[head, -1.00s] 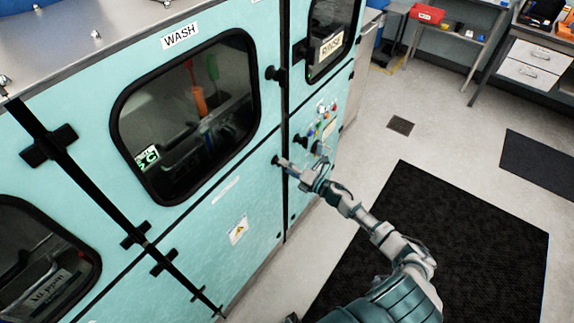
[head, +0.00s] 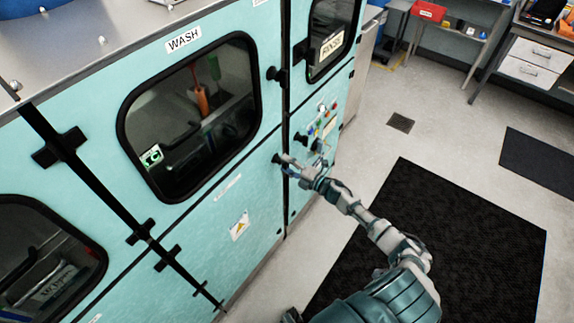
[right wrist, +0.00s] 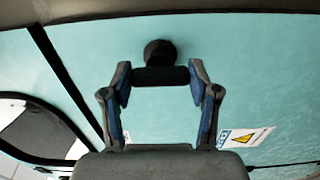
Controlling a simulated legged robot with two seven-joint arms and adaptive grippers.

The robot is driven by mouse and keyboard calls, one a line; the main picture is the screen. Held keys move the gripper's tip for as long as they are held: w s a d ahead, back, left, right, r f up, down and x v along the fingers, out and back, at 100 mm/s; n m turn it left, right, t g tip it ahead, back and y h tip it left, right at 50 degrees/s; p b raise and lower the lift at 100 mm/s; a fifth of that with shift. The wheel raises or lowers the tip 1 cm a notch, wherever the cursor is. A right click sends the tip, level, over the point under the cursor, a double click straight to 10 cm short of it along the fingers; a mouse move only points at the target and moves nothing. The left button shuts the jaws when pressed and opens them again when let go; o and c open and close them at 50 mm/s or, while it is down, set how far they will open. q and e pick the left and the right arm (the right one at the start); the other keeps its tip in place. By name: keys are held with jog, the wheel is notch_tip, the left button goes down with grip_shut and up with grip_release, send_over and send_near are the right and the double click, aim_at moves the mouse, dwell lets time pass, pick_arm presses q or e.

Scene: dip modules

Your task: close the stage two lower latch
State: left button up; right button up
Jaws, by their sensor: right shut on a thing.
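The stage two lower latch (head: 277,158) is a black knob with a short bar, on the right edge of the teal lower panel under the WASH window. In the right wrist view, the same latch (right wrist: 160,52) stands out from the teal panel, its black bar between my fingertips. My right gripper (head: 287,166) is at the latch, with its arm coming in from the lower right. In the right wrist view, my right gripper (right wrist: 160,77) is shut on the bar, one finger at each end. My left gripper is not in view.
An upper black latch (head: 277,74) sits beside the WASH window (head: 190,115). The RINSE cabinet's control panel (head: 320,125) with knobs and coloured buttons is just right of my gripper. Black hinges (head: 60,148) line the left side. Floor with a black mat (head: 450,240) is clear at right.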

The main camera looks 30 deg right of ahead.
jog(key=shift+d+r, duration=0.1)
jog(key=shift+d, duration=0.1)
jog(key=o, duration=1.1)
jog(key=shift+w, duration=0.1)
jog(key=shift+o, duration=0.2)
jog(key=shift+d+f, duration=0.1)
jog(key=shift+f, duration=0.1)
jog(key=v, duration=1.2)
jog(key=shift+f, duration=0.15)
